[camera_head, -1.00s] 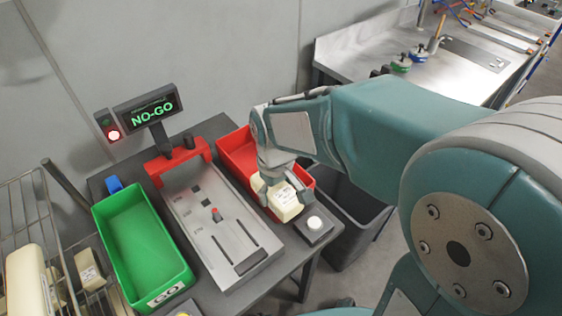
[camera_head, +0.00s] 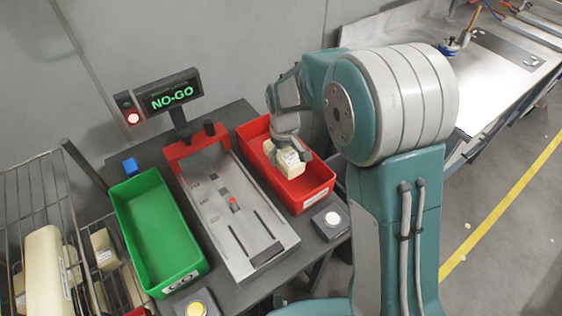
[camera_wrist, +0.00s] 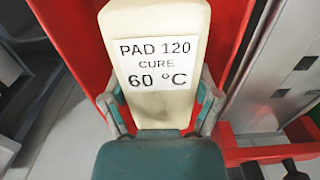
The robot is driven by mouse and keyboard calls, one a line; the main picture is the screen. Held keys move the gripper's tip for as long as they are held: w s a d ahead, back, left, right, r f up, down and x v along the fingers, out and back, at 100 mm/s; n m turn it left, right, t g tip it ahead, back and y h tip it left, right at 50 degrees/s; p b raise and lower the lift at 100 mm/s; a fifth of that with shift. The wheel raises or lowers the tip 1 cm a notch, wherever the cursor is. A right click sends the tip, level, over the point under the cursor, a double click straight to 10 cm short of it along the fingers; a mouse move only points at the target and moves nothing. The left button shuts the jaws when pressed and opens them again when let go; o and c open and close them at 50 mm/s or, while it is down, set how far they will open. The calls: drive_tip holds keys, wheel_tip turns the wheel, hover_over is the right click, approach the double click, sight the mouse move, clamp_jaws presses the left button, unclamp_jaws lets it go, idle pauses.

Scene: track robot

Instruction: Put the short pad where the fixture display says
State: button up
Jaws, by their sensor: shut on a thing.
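The fixture display (camera_head: 173,94) reads NO-GO in green letters, and a red lamp (camera_head: 133,118) is lit beside it. My gripper (camera_head: 290,146) is shut on a cream pad (camera_head: 284,161). In the wrist view the pad (camera_wrist: 158,78) carries a white label reading PAD 120, CURE 60 °C, with a finger on each side. The pad is over or inside the red bin (camera_head: 310,190); I cannot tell whether it touches the bottom. The green bin (camera_head: 160,228), marked GO, is empty.
The grey fixture plate (camera_head: 235,212) lies between the two bins, with a red bracket (camera_head: 197,146) at its back. A white button (camera_head: 332,219) and a yellow button (camera_head: 196,308) sit near the front. A wire rack (camera_head: 40,195) with more cream pads stands left.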

sight(282, 156)
drive_tip(key=w+f, duration=0.2)
drive_tip(key=shift+w+a+f, duration=0.15)
drive_tip(key=shift+a+f, duration=0.05)
drive_tip(key=shift+f, duration=1.7)
drive_tip(key=o, duration=1)
drive_tip(key=shift+c, duration=0.2)
